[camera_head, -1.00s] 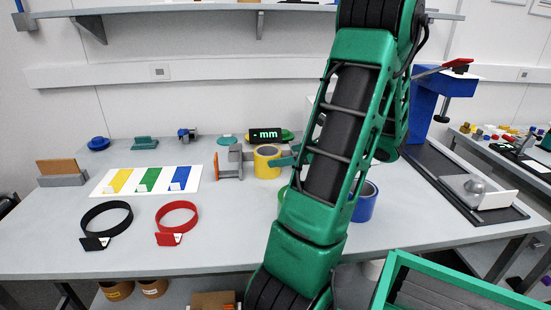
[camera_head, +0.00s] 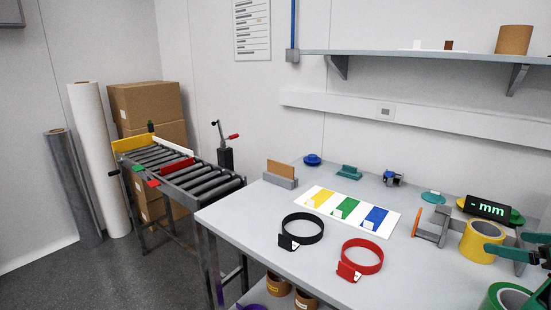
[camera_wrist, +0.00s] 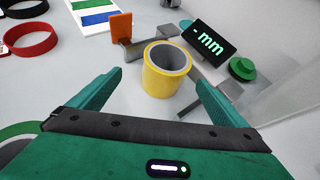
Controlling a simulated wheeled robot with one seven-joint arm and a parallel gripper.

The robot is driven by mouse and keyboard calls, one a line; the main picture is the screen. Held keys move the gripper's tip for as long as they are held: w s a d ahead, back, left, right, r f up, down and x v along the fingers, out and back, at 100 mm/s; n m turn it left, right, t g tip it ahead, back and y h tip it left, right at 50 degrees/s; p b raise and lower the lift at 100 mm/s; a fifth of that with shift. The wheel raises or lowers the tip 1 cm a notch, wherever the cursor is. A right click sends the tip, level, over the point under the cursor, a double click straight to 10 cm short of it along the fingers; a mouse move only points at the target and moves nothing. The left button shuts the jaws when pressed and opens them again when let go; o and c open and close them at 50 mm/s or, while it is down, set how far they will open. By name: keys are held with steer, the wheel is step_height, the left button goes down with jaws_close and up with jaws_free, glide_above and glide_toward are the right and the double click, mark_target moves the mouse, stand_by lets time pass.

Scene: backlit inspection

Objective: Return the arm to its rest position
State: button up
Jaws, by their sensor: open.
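My green arm is mostly out of the head view. My gripper (camera_head: 516,247) shows at the right edge, its fingers overlapping the yellow roll (camera_head: 478,245) from this angle. In the wrist view my gripper (camera_wrist: 159,82) is open, with its teal fingers wide apart. The yellow roll stands upright on the table beyond and between the fingertips there, and is not gripped. I see nothing held in the jaws. The rest of the arm is hidden outside the frame.
The table (camera_head: 245,225) holds a black ring (camera_head: 303,239), a red ring (camera_head: 362,268), a colour-striped card (camera_head: 326,203), a grey-and-orange caliper-like device (camera_head: 432,232) and an mm display (camera_head: 487,207). A green roll (camera_head: 505,296) is low right. A roller conveyor (camera_head: 178,172) stands left.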

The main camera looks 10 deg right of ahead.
steer(key=w+a+n+g, duration=0.1)
steer(key=a+n+g, duration=0.1)
steer(key=a+n, duration=0.3)
steer(key=w+a+f+n+g+y, duration=0.1)
steer(key=w+a+n+g, duration=0.1)
steer(key=a+n, duration=0.3)
steer(key=w+a+f+n+g+y, duration=0.1)
steer(key=w+a+n+g, duration=0.1)
steer(key=a+n, duration=0.2)
steer(key=shift+w+a+n, duration=0.15)
steer(key=shift+a+n, duration=0.25)
steer(key=shift+a, duration=1.3)
steer(key=s+a+n+g, duration=0.1)
steer(key=a+n, duration=0.1)
steer(key=s+a+n+g, duration=0.1)
steer(key=s+a+n, duration=0.1)
steer(key=s+a+n+g, duration=0.1)
steer(key=a+n, duration=0.1)
steer(key=a, duration=0.1)
steer(key=shift+s+a+r+n, duration=0.1)
steer(key=shift+s+r+n, duration=0.2)
steer(key=shift+n, duration=0.1)
steer(key=s+a+r+n+g+h, duration=0.1)
steer(key=s+a+n+g, duration=0.2)
steer(key=s+a+n, duration=0.2)
steer(key=s+n, duration=0.3)
steer(key=s, duration=0.1)
steer(key=shift+a+r, duration=0.2)
steer(key=shift+a, duration=0.2)
steer(key=shift+c, duration=0.4)
